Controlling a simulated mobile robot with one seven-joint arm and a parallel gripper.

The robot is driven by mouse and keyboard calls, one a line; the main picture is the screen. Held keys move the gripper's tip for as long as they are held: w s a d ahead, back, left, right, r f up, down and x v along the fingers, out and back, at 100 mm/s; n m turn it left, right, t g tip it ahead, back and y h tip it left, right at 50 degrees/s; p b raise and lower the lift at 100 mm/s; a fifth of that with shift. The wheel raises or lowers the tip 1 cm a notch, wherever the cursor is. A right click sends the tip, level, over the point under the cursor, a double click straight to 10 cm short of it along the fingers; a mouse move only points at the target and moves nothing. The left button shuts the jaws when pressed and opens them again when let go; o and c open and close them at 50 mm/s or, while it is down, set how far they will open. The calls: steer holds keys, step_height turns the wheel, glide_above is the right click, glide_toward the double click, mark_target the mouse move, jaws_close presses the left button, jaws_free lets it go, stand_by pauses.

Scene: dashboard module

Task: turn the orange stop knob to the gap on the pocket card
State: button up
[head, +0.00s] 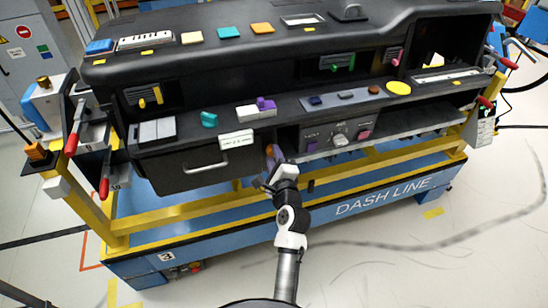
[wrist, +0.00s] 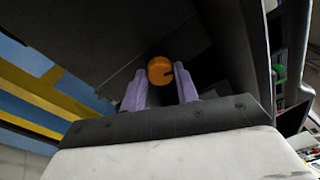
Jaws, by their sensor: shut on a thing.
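The orange stop knob (wrist: 160,71) sits on the dark panel face and shows in the wrist view as a round disc with a dark notch on its right side. In the head view it is a small orange patch (head: 270,151), mostly hidden by my gripper. My gripper (wrist: 161,69) has its two purple fingers on either side of the knob and is shut on it. In the head view my gripper (head: 275,158) reaches up to the dashboard's lower front edge. A white card (head: 236,140) with small dark print stands just left of the knob; I cannot read its print or make out a gap.
A drawer with a pale handle (head: 206,167) is left of my gripper. A control panel with a grey knob (head: 340,140) is to the right. A yellow rail (head: 345,171) runs below. The floor in front is mostly clear.

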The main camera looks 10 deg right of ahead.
steer(key=shift+f+n+b, duration=0.1)
steer(key=shift+n+b, duration=0.2)
steer(key=n+b, duration=0.6)
steer(key=shift+f+b, duration=0.15)
steer(key=shift+b, duration=0.15)
steer(key=shift+n+t+b, duration=0.3)
steer(key=shift+n+b, duration=0.45)
steer(key=shift+n, duration=0.35)
steer(key=shift+r, duration=0.2)
steer(key=o, duration=1)
steer(key=shift+w, duration=0.1)
steer(key=shift+s+f, duration=0.1)
steer(key=shift+s, duration=0.1)
